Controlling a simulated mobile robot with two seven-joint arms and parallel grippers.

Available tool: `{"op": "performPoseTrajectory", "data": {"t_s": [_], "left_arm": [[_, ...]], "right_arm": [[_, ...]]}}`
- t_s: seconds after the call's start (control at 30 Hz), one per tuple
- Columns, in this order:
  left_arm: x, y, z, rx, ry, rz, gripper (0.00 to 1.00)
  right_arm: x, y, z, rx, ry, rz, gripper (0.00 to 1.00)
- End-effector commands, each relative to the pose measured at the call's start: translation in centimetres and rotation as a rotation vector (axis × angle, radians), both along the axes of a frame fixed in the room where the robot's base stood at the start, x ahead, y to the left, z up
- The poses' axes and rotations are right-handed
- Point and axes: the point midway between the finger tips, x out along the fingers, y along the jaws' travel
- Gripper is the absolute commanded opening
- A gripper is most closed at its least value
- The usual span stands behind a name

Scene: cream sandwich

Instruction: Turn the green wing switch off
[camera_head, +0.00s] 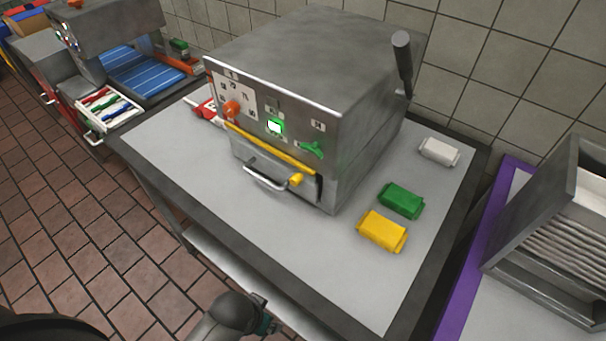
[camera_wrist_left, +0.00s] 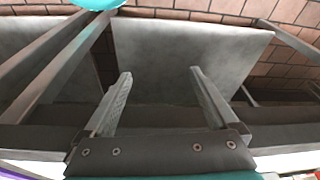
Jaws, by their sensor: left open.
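The green wing switch (camera_head: 312,150) is on the front panel of the grey metal machine (camera_head: 335,100), right of a lit green-white indicator (camera_head: 275,127). Its wings look tilted, with one end raised to the right; I cannot tell its exact setting. My left gripper (camera_wrist_left: 160,73) is open and empty in the left wrist view, with a grey shelf or panel beyond its fingers. In the head view, part of my arm shows at the bottom centre, below the table's front edge and well away from the switch. My right gripper is not in view.
An orange knob (camera_head: 232,108) and a yellow knob (camera_head: 296,180) are also on the machine's front, with a drawer handle (camera_head: 265,178). White, green (camera_head: 401,200) and yellow (camera_head: 382,231) packets lie right of it. The table (camera_head: 225,205) is clear in front.

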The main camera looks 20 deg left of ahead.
Motion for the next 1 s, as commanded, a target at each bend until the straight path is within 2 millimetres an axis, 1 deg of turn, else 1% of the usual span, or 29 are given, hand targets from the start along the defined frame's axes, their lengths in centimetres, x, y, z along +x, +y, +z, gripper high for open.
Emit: {"op": "performPoseTrajectory", "data": {"t_s": [0.03,0.07,0.1,0.17,0.2,0.3,0.47,0.53,0.57,0.8,1.0], "left_arm": [[0.5,0.0,3.1,-0.002,-0.014,0.001,0.93],[0.7,-0.1,4.6,-0.002,-0.020,0.002,0.93],[1.0,-0.1,6.4,-0.002,-0.026,0.003,0.93],[1.1,-0.1,9.0,-0.002,-0.034,0.005,0.93],[1.2,-0.1,10.6,-0.003,-0.040,0.006,0.93],[1.2,0.0,14.1,-0.003,-0.051,0.008,0.93],[1.1,0.1,19.3,-0.006,-0.080,0.004,0.93],[1.2,0.0,21.6,-0.013,-0.116,-0.012,0.93],[1.6,-0.2,22.6,-0.022,-0.155,-0.033,0.93],[4.4,-1.5,22.4,-0.086,-0.347,-0.131,0.93],[6.5,-2.5,22.5,-0.155,-0.532,-0.200,0.93]], "right_arm": [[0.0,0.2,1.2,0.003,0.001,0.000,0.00],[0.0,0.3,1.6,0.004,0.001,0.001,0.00],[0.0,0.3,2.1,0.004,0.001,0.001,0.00],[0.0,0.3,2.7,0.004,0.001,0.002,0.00],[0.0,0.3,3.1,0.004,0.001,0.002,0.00],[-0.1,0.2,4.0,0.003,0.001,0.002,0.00],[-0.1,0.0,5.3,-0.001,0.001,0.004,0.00],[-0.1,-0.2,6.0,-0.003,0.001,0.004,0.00],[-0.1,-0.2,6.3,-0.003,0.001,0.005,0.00],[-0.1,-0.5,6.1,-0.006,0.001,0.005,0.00],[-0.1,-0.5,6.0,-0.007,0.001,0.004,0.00]]}}
